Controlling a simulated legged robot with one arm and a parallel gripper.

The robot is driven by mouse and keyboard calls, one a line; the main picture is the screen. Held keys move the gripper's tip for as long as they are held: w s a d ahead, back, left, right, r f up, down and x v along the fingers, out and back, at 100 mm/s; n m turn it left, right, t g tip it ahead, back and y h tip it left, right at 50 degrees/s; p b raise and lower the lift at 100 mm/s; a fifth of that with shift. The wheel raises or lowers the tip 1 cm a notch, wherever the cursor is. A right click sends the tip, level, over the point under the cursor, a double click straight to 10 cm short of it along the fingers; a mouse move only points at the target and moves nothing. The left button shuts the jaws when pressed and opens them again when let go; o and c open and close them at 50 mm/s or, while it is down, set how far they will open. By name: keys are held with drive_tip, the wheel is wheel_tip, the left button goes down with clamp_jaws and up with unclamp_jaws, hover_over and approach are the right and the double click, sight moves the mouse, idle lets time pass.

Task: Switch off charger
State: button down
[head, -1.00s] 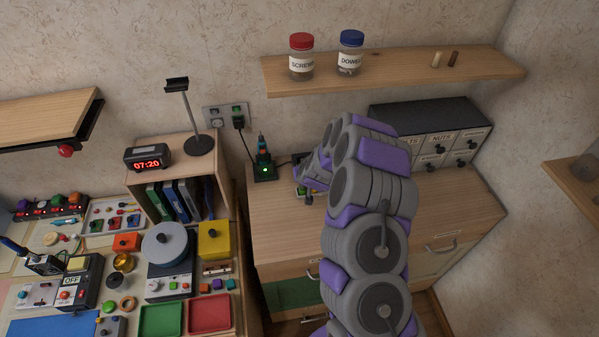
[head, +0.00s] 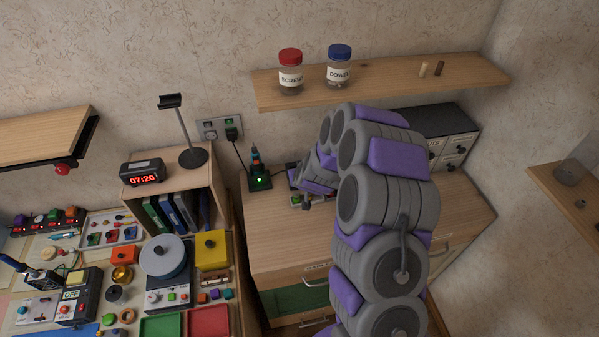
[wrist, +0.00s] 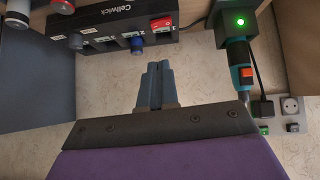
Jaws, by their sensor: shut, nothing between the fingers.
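A black charger-like unit labelled Cellwick (wrist: 110,28) shows at the top of the wrist view, with a red part and blue and dark knob-like parts along its edge. In the head view it is largely hidden behind my arm. A dark box with a lit green light (wrist: 240,20) is to its right, with a teal-and-black tool (wrist: 240,72) beside it; the box also shows in the head view (head: 260,181). I cannot tell which of the two is the charger. My gripper (wrist: 155,68) is shut and empty, its tips just below the Cellwick unit in the picture, apparently without contact.
A wall socket plate (head: 220,128) with a plugged cord is above the cabinet top (head: 280,230). A grey drawer unit (head: 450,135) stands behind my arm. A shelf (head: 385,80) with jars is overhead. A crowded workbench is at left.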

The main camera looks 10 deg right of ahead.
drive_tip(key=v, duration=0.4)
drive_tip(key=shift+d, duration=0.1)
drive_tip(key=shift+r, duration=0.1)
idle(0.4)
